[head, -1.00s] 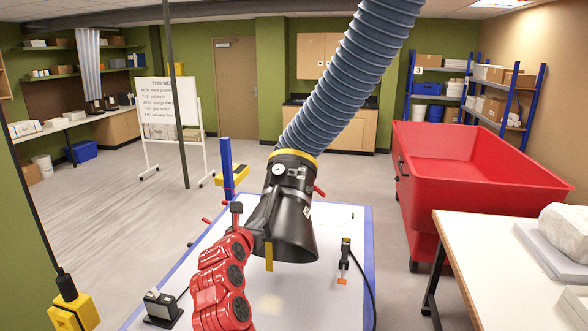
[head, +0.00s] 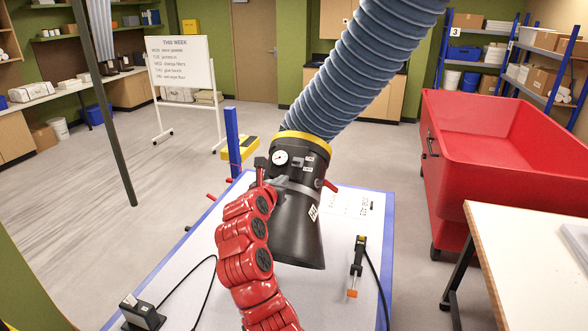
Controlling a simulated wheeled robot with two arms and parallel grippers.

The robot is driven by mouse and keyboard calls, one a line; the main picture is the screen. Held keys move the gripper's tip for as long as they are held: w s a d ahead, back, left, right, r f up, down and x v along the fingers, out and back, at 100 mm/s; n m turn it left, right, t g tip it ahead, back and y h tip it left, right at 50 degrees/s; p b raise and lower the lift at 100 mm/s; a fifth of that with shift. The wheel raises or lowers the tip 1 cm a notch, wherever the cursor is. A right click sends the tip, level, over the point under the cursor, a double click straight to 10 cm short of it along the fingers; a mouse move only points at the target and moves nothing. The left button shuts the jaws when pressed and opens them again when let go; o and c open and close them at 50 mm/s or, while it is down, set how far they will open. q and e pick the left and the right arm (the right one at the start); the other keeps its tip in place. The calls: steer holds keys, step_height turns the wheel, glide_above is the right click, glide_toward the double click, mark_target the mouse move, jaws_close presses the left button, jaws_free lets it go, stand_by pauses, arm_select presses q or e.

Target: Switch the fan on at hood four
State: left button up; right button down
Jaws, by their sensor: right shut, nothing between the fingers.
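A black extraction hood (head: 298,235) with a yellow collar (head: 305,136) hangs from a blue ribbed hose (head: 365,68) over the white table. It carries a round gauge (head: 280,157), small labels, a white marked tag and a red handle (head: 331,186) on its right side. The tag's number is too small to read, and no fan switch can be made out. My right gripper (head: 262,172) is shut and empty at the hood's upper left side, below the gauge. I cannot tell whether it touches the hood. My left gripper is not in view.
The white table (head: 205,250) has blue edging. A black tool with an orange tip (head: 357,266) and a black device (head: 143,315) with a cable lie on it. A red bin (head: 500,165) and another table (head: 520,250) stand right. Open floor lies left.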

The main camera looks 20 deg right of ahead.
mark_target(296, 162)
steer(key=b+x, duration=0.4)
steer(key=x, duration=0.4)
steer(key=shift+f, duration=0.15)
steer(key=shift+w+d+f+b, duration=0.15)
steer(key=shift+w+d+b, duration=0.15)
steer(key=shift+w+b, duration=0.3)
steer(key=shift+w+d, duration=0.15)
steer(key=shift+r, duration=0.4)
